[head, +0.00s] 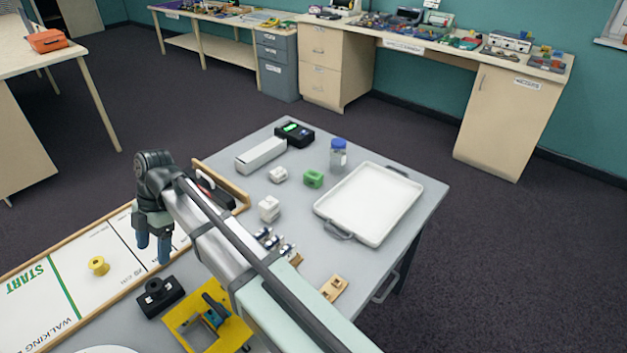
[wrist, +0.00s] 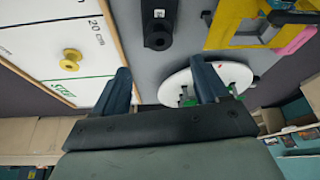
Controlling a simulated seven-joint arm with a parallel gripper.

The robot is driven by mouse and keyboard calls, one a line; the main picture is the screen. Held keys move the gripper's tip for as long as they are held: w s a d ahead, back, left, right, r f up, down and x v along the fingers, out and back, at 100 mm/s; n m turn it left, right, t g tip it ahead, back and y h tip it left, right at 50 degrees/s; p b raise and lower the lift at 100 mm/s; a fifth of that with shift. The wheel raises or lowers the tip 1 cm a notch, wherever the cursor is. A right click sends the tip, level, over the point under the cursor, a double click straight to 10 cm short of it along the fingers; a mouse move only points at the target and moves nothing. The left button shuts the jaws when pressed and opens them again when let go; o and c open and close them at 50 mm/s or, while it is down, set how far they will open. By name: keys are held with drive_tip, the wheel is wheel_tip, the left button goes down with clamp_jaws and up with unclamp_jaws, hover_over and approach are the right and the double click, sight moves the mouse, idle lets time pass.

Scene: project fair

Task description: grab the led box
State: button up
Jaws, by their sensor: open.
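A black box with a lit green display (head: 294,134) stands at the far corner of the grey table. A long white box (head: 261,155) lies just in front of it. No readable label shows which of the two is the LED box. My gripper (head: 153,250) is open and empty, fingers pointing down, over the near left of the table by the white track board. It is well away from both boxes. In the wrist view, nothing is between the fingers of my gripper (wrist: 163,74), and neither box shows.
A white tray (head: 330,219), a blue-capped jar (head: 338,155) and a green block (head: 313,179) stand on the right. A black part (head: 160,296), a yellow frame (head: 184,323) and a yellow spool (head: 98,265) are near my gripper. A white disc (wrist: 235,75) shows beyond the fingers.

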drive_tip(key=m+t+y, duration=0.1)
drive_tip(key=m+t, duration=0.5)
drive_tip(key=m, duration=1.2)
approach(314, 174)
drive_tip(key=x, duration=0.4)
drive_tip(key=shift+f, duration=0.3)
drive_tip(key=shift+x, duration=3)
drive_tip(key=shift+s, duration=0.1)
drive_tip(key=shift+c, duration=0.4)
